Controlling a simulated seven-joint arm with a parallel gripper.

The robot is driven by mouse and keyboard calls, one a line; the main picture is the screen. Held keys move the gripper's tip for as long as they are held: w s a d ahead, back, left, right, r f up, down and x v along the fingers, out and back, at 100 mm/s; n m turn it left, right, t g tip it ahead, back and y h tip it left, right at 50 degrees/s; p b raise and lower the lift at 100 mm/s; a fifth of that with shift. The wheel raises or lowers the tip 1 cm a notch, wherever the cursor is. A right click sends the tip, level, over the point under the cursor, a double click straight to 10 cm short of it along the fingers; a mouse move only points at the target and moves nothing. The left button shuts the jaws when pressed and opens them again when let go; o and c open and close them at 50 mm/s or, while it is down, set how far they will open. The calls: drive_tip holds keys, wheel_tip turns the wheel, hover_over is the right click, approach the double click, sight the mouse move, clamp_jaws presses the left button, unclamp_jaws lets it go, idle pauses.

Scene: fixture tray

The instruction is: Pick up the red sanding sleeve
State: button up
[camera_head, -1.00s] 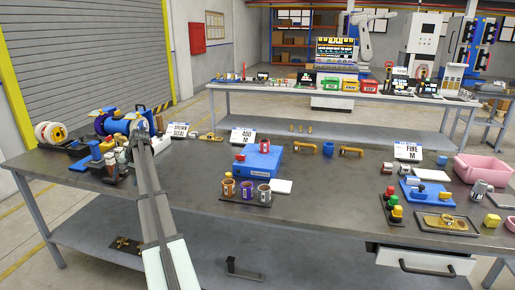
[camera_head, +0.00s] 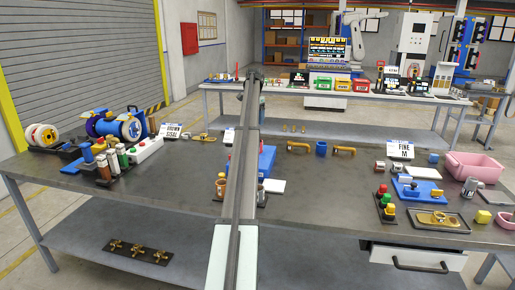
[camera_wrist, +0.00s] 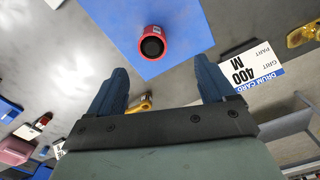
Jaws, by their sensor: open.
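The red sanding sleeve (camera_wrist: 153,43) shows in the wrist view as a short red cylinder with a dark round opening. It is on a flat blue block (camera_wrist: 178,22), near the block's edge. My gripper (camera_wrist: 160,80) is open and empty, its two dark blue fingers wide apart. The sleeve appears ahead of the fingers, between their lines, and clear of both. In the head view the blue block (camera_head: 267,160) is partly behind my arm, and I cannot make out the sleeve there. My fingers are not clear in that view.
A white card reading 400 M (camera_wrist: 250,70) stands beside the block in the wrist view. A pink bin (camera_head: 478,166) stands at the right. Spools stand at the left.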

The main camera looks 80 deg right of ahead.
drive_tip(key=f, duration=0.4)
drive_tip(key=s+f, duration=0.1)
drive_tip(key=f, duration=0.8)
drive_tip(key=shift+s+d+f, duration=0.2)
drive_tip(key=shift+s+d, duration=0.05)
drive_tip(key=shift+s, duration=0.15)
drive_tip(key=c, duration=1)
